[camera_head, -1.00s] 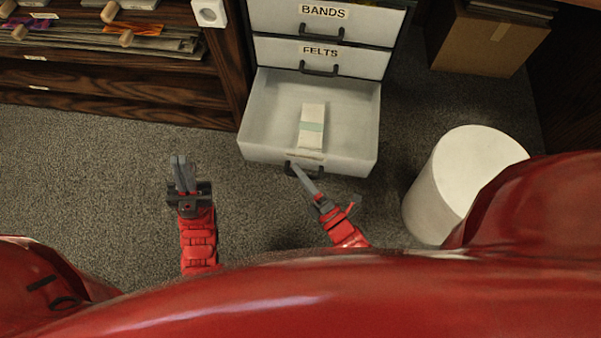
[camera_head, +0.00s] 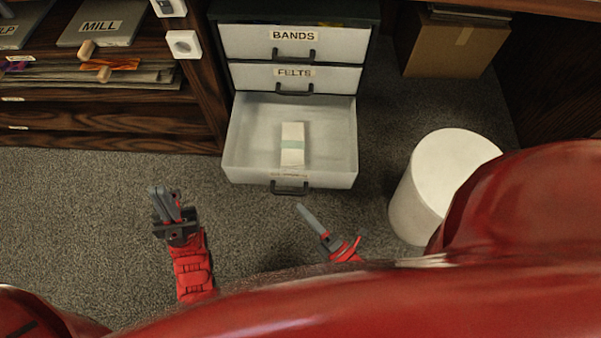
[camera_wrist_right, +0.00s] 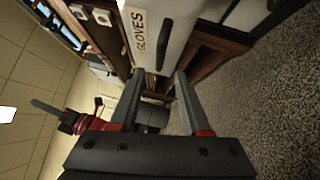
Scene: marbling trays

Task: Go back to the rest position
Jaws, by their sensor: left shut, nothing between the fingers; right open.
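My left gripper (camera_head: 164,204) is shut and empty, low over the carpet to the left of the open drawer. My right gripper (camera_head: 300,208) is just in front of the open drawer (camera_head: 338,181), apart from its dark handle (camera_head: 290,188). In the right wrist view the right gripper (camera_wrist_right: 158,82) is open with nothing between its fingers. A drawer front labelled GLOVES (camera_wrist_right: 152,40) shows beyond those fingers.
Shut drawers labelled BANDS (camera_head: 345,45) and FELTS (camera_head: 340,78) are above the open one. A white cylinder (camera_head: 408,205) stands on the right, near my red body. A cardboard box (camera_head: 440,58) is behind it. Wooden shelves (camera_head: 110,125) are at left. Carpet between is clear.

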